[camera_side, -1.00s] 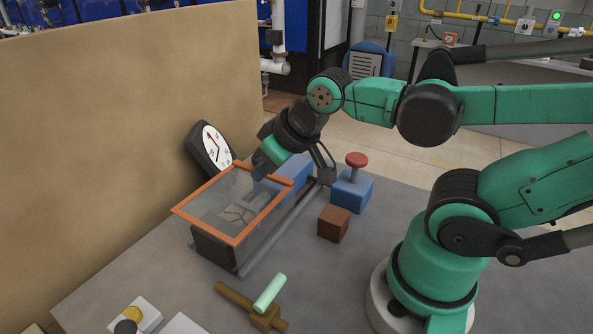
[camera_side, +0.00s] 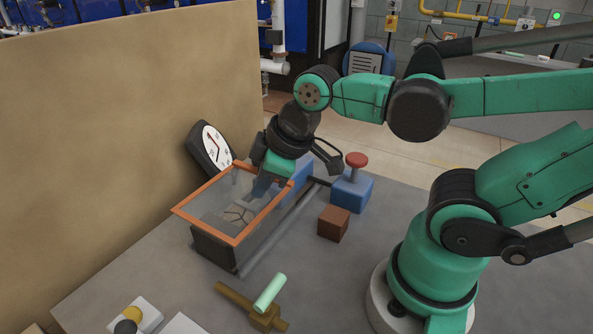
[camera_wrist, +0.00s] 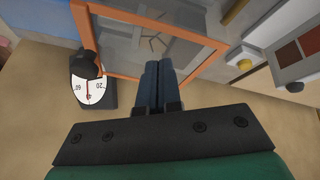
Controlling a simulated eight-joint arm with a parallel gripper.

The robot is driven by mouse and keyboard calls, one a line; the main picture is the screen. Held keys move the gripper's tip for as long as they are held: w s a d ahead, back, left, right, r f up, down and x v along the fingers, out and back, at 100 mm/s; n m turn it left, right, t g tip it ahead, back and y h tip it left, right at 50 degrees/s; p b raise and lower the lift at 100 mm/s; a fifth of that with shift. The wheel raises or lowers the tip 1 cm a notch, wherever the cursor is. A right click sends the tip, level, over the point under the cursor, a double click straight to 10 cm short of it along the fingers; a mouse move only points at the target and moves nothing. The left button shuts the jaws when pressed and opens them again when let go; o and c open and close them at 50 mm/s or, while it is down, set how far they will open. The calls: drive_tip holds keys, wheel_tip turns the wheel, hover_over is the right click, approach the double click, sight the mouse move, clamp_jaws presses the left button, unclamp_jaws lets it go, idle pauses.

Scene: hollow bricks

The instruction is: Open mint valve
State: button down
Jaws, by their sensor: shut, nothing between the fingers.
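The mint valve has a pale mint handle (camera_side: 270,292) on a brass-brown pipe body (camera_side: 236,296), low in the side view on the grey table. The handle lies at an angle across the pipe. My gripper (camera_side: 262,189) is well behind the valve, over the far end of an orange-rimmed box (camera_side: 207,232). Its fingers are together and empty, pointing down near the rim. In the wrist view the shut fingers (camera_wrist: 158,68) overlap the orange rim (camera_wrist: 135,15); whether they touch it, I cannot tell. The valve is not clearly visible in the wrist view.
A dial (camera_side: 215,147) leans by the tan wall (camera_side: 130,110). A blue block with a red knob (camera_side: 352,190) and a brown cube (camera_side: 333,223) stand right of the box. A switch panel with a yellow button (camera_side: 132,314) is at the front left. Table between cube and valve is clear.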

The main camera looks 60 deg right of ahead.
drive_tip(key=s+a+n+g, duration=0.3)
drive_tip(key=a+n+g, duration=0.1)
drive_tip(key=n, duration=0.8)
drive_tip(key=n+g, duration=0.4)
drive_tip(key=n, duration=1)
hover_over(271, 294)
drive_tip(key=d, duration=0.2)
drive_tip(key=s+n, duration=0.1)
drive_tip(key=n, duration=0.1)
drive_tip(key=s+n+g, duration=0.1)
drive_tip(key=n, duration=0.1)
drive_tip(key=shift+a+h, duration=0.3)
drive_tip(key=shift+a, duration=0.1)
drive_tip(key=x, duration=0.9)
drive_tip(key=shift+s+f, duration=0.1)
drive_tip(key=shift+f, duration=0.25)
drive_tip(key=shift+w+f, duration=0.1)
drive_tip(key=shift+w, duration=0.15)
drive_tip(key=shift+w+r, duration=0.15)
drive_tip(key=shift+w, duration=0.65)
drive_tip(key=shift+w+r, duration=0.2)
drive_tip(key=shift+w, duration=0.65)
